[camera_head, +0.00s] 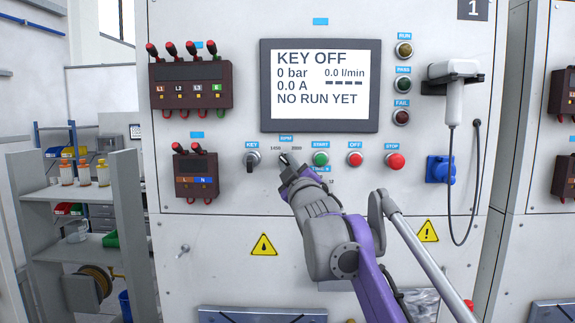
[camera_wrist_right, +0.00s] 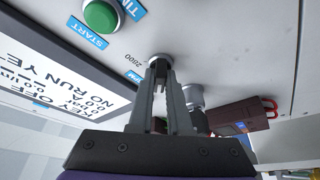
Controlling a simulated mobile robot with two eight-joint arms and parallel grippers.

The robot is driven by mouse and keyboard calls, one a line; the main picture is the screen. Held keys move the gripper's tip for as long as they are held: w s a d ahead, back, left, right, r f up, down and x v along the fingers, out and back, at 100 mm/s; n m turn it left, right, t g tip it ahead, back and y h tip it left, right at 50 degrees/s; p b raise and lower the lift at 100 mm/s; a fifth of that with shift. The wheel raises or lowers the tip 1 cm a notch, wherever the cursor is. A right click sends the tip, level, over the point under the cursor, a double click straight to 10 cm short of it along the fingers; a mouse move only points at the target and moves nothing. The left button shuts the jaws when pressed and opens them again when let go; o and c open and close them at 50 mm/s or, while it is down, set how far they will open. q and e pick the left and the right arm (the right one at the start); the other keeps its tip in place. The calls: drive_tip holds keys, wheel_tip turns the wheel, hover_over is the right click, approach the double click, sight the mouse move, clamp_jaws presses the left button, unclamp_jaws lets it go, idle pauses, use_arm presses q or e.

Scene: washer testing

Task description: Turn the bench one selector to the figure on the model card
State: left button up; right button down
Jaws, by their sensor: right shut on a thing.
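The bench one selector (camera_head: 283,158), under a blue RPM label with 1450 on its left and 2800 on its right, is on the grey panel between the KEY switch and the green START button. My right gripper (camera_head: 287,164) reaches up to it from below right and is shut on its knob. In the right wrist view the two fingers (camera_wrist_right: 160,80) close around the knob, with the selector's round base (camera_wrist_right: 159,57) at their tips. The fingers hide most of the knob, so I cannot tell which figure it points to. I see no model card. My left gripper is out of view.
The display (camera_head: 318,85) reads KEY OFF, 0 bar, NO RUN YET. The KEY switch (camera_head: 252,160) is close left, the green START button (camera_head: 321,158) close right, then OFF (camera_head: 355,159) and red STOP (camera_head: 395,161). A corded scanner (camera_head: 455,95) hangs at right; shelves (camera_head: 75,245) stand left.

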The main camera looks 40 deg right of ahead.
idle(0.4)
drive_tip(key=c, duration=0.9)
unclamp_jaws()
drive_tip(key=shift+o, duration=0.2)
drive_tip(key=shift+s+a+f, duration=0.2)
drive_tip(key=shift+s+f, duration=0.05)
drive_tip(key=shift+s, duration=0.2)
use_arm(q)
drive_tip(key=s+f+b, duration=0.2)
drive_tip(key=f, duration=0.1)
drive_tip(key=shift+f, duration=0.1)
use_arm(e)
drive_tip(key=v, duration=0.9)
drive_tip(key=shift+s, duration=0.35)
drive_tip(key=shift+a, duration=0.15)
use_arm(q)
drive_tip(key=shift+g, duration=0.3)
